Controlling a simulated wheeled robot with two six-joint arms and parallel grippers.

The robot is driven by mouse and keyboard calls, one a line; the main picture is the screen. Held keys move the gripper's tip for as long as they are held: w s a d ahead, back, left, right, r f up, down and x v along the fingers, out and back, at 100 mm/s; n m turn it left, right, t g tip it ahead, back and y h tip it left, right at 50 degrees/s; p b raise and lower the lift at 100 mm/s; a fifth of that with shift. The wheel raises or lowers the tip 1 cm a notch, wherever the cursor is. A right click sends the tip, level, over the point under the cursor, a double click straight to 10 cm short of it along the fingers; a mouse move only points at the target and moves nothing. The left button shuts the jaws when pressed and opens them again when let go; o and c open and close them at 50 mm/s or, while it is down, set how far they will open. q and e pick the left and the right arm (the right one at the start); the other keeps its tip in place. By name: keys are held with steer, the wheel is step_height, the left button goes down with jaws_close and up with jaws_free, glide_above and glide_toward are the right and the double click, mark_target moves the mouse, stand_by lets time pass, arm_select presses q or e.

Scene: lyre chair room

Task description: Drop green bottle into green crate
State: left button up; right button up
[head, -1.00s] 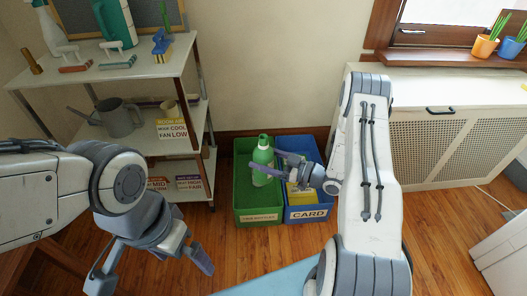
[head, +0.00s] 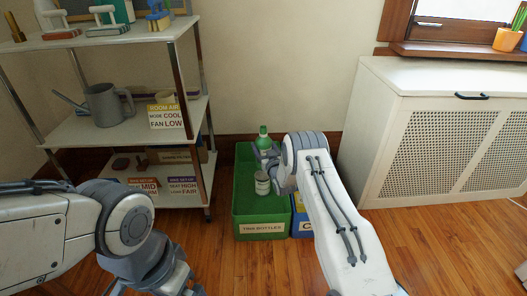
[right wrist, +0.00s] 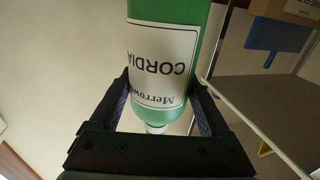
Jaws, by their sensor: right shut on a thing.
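The green bottle (head: 263,131) is upright in my right gripper (head: 263,154), over the back part of the green crate (head: 262,229). In the head view my gripper and arm hide much of its lower part. In the right wrist view the bottle (right wrist: 165,55), with a white cordial label, sits between the two fingers (right wrist: 160,110), which are shut on it. The crate stands on the floor, its front label reading tins and bottles. My left gripper (head: 155,286) is at the bottom edge, partly cut off, with its fingers apart and away from the bottle.
A shelf unit (head: 145,130) stands left and a white radiator cover (head: 435,130) right. Wooden floor in front is clear.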

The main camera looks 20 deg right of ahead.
steer(key=shift+f+b, duration=2.1)
steer(key=shift+f, duration=0.7)
steer(key=o, duration=1.2)
steer(key=shift+s+a+p, duration=0.1)
steer(key=shift+s+p, duration=2.5)
steer(key=shift+s, duration=1.2)
